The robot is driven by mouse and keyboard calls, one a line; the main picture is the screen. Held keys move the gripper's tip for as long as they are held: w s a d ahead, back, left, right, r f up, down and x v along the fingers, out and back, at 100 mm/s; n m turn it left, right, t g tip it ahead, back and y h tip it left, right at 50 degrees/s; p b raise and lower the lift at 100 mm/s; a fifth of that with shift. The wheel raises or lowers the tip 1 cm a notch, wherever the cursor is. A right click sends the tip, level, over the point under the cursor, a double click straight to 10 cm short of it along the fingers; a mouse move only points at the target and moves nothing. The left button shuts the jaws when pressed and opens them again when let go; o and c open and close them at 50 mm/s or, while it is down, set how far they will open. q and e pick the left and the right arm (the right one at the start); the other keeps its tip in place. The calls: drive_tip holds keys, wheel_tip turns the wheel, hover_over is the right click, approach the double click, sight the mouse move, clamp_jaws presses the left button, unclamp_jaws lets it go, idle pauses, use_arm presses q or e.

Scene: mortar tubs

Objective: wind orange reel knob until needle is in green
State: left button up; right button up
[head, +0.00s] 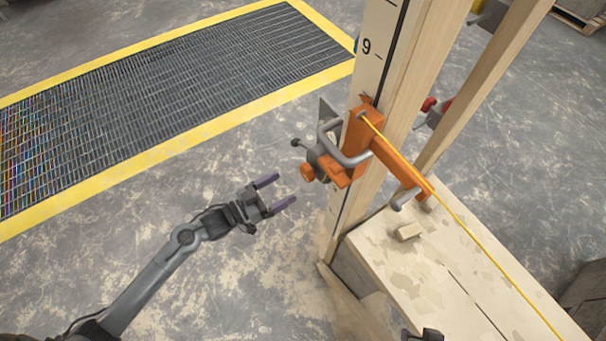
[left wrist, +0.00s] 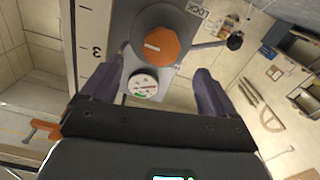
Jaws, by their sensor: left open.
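The orange reel knob (head: 307,172) sits on a grey reel plate fixed to the wooden post in the head view. In the left wrist view the knob (left wrist: 161,44) is round with a pale slot. Just below it is a white round dial (left wrist: 143,83) with a green patch near its bottom edge and a small red mark; where the needle points is too small to tell. My left gripper (head: 284,189) is open and empty, its purple fingers pointing at the knob from a short distance. In the wrist view the fingers (left wrist: 156,82) stand either side of the dial, below the knob.
A lever with a black ball (left wrist: 235,42) sticks out beside the knob, near LOCK lettering. An orange bracket (head: 360,143) with a grey handle holds a taut yellow line (head: 480,241). A wooden bench (head: 425,270) stands below. Floor left of the post is clear, with a yellow-edged grate (head: 180,95).

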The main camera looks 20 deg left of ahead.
sight(304, 174)
use_arm(q)
drive_tip(key=b+x, duration=0.1)
drive_tip(key=x, duration=0.6)
drive_tip(key=shift+w+b, duration=0.1)
drive_tip(key=shift+b, duration=0.2)
drive_tip(key=shift+w+d, duration=0.15)
drive_tip(key=shift+w, duration=0.2)
drive_tip(key=c, duration=1.1)
